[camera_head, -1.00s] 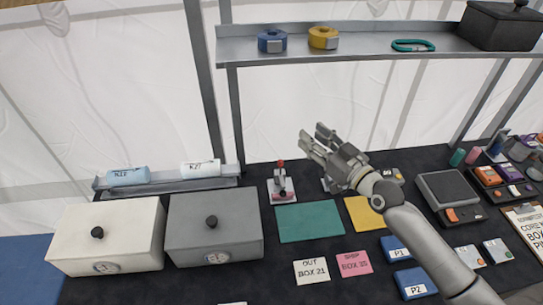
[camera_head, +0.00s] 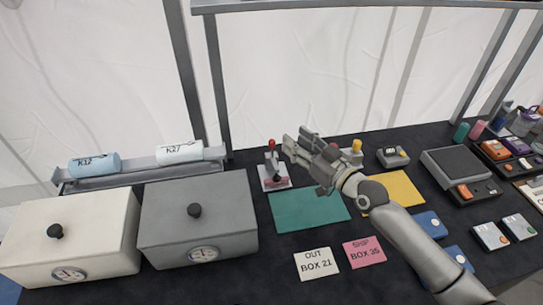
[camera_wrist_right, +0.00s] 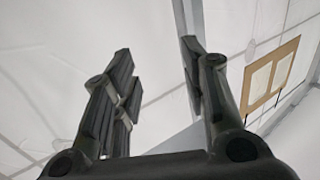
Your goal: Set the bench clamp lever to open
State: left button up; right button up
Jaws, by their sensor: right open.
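A small lever device with a red knob (camera_head: 272,167) stands on the dark bench behind the green mat. It has a light grey base with a pinkish label that I cannot read. Its lever stands about upright. My right gripper (camera_head: 297,143) is just right of the red knob in the head view, apart from it as far as I can tell. Its fingers are spread and empty, and they also show in the right wrist view (camera_wrist_right: 157,55). My left gripper is not in view.
A white box (camera_head: 75,235) and a grey box (camera_head: 200,222) stand at the left. Labelled rolls lie on a rack behind them. A green mat (camera_head: 308,210) and yellow mat (camera_head: 405,188) lie in front of the levers.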

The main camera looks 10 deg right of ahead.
jog(key=b, duration=0.6)
send_near(274, 145)
jog(key=x, duration=1.1)
jog(key=shift+w+p, duration=0.1)
jog(key=shift+p, duration=0.3)
grip_shut()
